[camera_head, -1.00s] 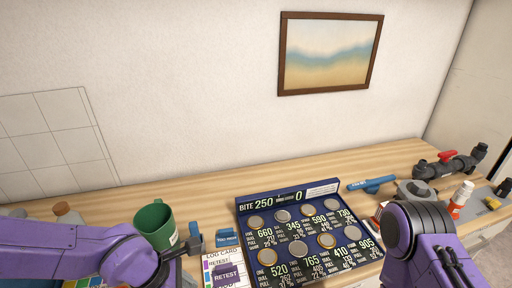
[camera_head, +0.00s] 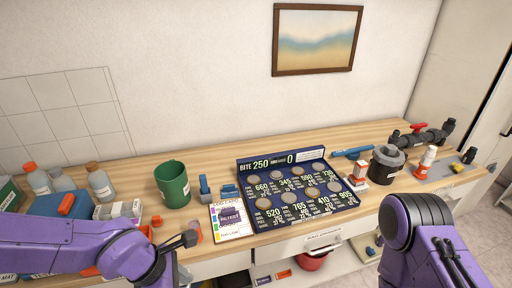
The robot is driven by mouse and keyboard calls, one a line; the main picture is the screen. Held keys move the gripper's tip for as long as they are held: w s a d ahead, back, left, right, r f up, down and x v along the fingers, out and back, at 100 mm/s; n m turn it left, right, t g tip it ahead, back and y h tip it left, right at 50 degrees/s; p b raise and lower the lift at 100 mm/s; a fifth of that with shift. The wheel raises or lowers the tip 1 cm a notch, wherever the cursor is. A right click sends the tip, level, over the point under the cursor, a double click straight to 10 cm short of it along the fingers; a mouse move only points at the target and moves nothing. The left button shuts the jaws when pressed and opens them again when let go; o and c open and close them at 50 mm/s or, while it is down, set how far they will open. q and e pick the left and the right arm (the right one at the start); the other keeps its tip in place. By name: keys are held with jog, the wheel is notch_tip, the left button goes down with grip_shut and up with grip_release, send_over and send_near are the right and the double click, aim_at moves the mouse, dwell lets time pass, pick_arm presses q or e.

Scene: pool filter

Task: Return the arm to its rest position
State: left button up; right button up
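My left arm (camera_head: 75,245) comes in from the lower left. No held object shows there. My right arm (camera_head: 425,250) rises from the bottom right, bent, in front of the bench. Its gripper is outside the picture.
The wooden bench (camera_head: 215,165) carries a dark blue board (camera_head: 295,205) with several discs, a green cup (camera_head: 172,184), bottles (camera_head: 100,184) at left, and a dark pot (camera_head: 385,165) and pipe valve (camera_head: 420,135) at right. A red bowl (camera_head: 312,262) sits below.

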pick_arm(q)
jog(key=w+a+f+m+t+y+b, duration=0.35)
jog(key=a+f+m+y, duration=0.4)
jog(key=a+f, duration=0.85)
jog(key=s+d+f+m+g+b, duration=0.1)
jog(key=s+f+m+b, duration=0.3)
jog(key=s+f, duration=1.2)
jog(key=f+m, duration=0.1)
jog(key=m, duration=0.2)
jog(key=shift+f+b, duration=0.25)
jog(key=shift+b, duration=0.15)
pick_arm(e)
notch_tip(320, 180, down, 8)
jog(key=shift+w+f, duration=0.25)
jog(key=shift+w, duration=0.1)
